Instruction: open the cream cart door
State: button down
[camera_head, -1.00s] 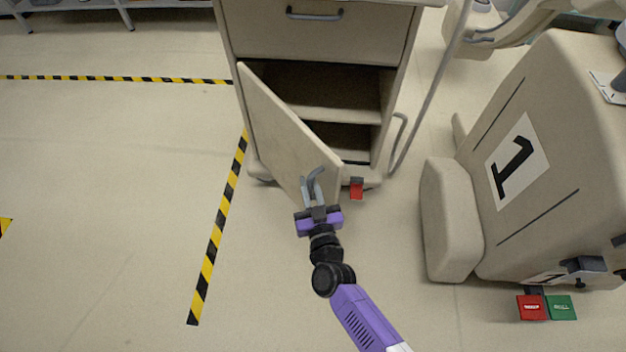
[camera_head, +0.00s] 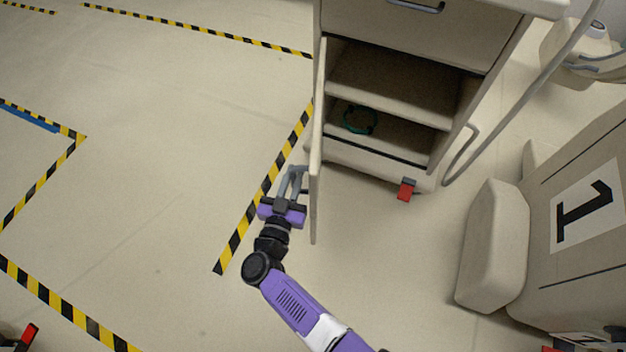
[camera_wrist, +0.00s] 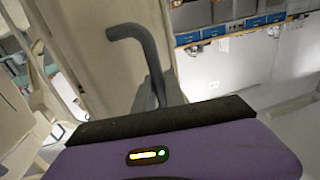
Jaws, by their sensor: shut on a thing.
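The cream cart (camera_head: 405,30) stands at the upper middle of the head view. Its door (camera_head: 318,140) is swung wide open on its left side and shows nearly edge-on. The compartment shows a middle shelf (camera_head: 390,88), and a small teal ring-shaped thing (camera_head: 360,119) lies on the lower level. My gripper (camera_head: 294,178) is at the outer face of the door, near its free edge. It is shut on the door's grey handle, which shows in the wrist view (camera_wrist: 142,45) as a bent bar in front of the cream panel. The fingertips are partly hidden there.
A cream machine marked 1 (camera_head: 590,215) stands at the right, with a rounded part (camera_head: 493,245) beside it. A red caster pedal (camera_head: 406,190) sticks out under the cart. Striped floor tape (camera_head: 262,190) runs left of the door.

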jog(key=w+a+m+g+h+b, duration=0.1)
jog(key=a+h+b, duration=0.3)
jog(key=a+b, duration=0.6)
jog(key=shift+w+m+b, duration=0.45)
jog(key=shift+m+b, duration=0.25)
jog(key=shift+m, duration=0.2)
jog(key=shift+s+a+r, duration=0.1)
jog(key=shift+a, duration=0.15)
jog(key=c, duration=1.8)
grip_release()
jog(key=shift+o, duration=0.5)
jog(key=shift+s, duration=0.1)
jog(key=p+v, duration=0.1)
jog(key=v, duration=0.6)
jog(key=shift+s+p, duration=0.35)
jog(key=shift+p, duration=0.05)
